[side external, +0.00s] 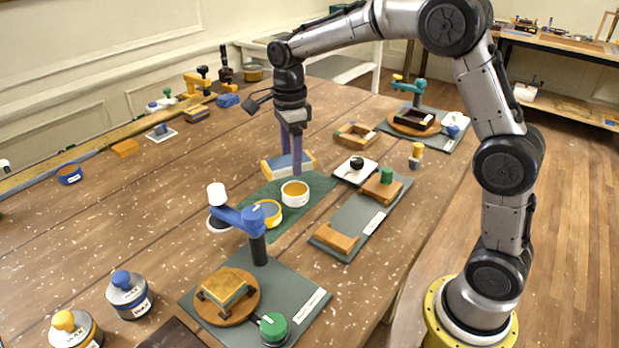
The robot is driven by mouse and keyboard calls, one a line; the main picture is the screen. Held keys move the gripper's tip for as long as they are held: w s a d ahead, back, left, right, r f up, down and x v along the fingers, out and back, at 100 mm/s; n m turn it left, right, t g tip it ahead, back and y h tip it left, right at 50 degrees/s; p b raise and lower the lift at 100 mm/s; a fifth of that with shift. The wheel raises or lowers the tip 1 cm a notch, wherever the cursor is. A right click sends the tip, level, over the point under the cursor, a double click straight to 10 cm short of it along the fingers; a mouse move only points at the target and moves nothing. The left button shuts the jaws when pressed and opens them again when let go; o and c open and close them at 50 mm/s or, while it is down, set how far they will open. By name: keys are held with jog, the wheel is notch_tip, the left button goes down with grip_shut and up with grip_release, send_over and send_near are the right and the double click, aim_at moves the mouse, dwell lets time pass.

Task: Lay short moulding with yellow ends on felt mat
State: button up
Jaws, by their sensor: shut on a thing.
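My gripper (291,168) points straight down at the far end of the green felt mat (262,196). Its two purple fingers are shut across a short block-like piece (272,170) with yellowish ends and a bluish top, which I take to be the short moulding. One finger passes in front of the piece and hides part of it. The piece is at the mat's far edge; I cannot tell whether it touches the surface. A white-rimmed cup (295,193) and a yellow round tin (268,212) stand on the nearer part of the mat.
A blue-armed stand (240,217) rises near the mat's front left. A grey board (352,226) with wooden blocks lies right of the mat. Jars (129,297) stand at the front left. The table left of the mat is mostly clear.

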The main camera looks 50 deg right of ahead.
jog(key=s+d+r+m, duration=0.1)
jog(key=s+r+m, duration=0.2)
jog(key=s+m, duration=0.4)
jog(key=s+d+r+m, duration=0.2)
jog(key=s+r+m, duration=0.25)
jog(key=s, duration=0.35)
send_over(312, 179)
jog(key=shift+m, duration=0.45)
jog(key=f, duration=0.9)
jog(key=shift+s+a+f, duration=0.15)
jog(key=shift+s+f, duration=0.1)
jog(key=shift+f, duration=0.05)
jog(key=shift+w+f, duration=0.2)
jog(key=shift+f, duration=1.5)
jog(key=shift+f, duration=0.1)
jog(key=o, duration=1.4)
